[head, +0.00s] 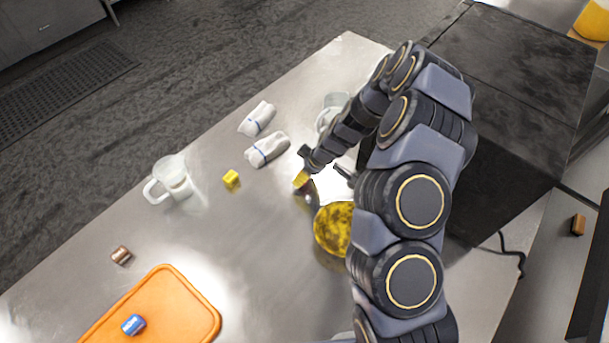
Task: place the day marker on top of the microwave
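The large dark box at the right, which looks like the microwave (508,62), has a bare, smudged top; my arm hides part of its near-left side. My gripper (323,165) is low over the metal table, left of the box. Its fingers look spread apart. A small yellow piece (300,180) shows just below the fingers, with a darker shape beside it; I cannot tell whether they touch it. No thing can be surely read as the day marker. A separate yellow cube (231,178) lies further left on the table.
A yellow-topped round thing (333,228) is close below my gripper. An orange board (190,305) carries a blue piece (133,324). A brown piece (121,255) lies left.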

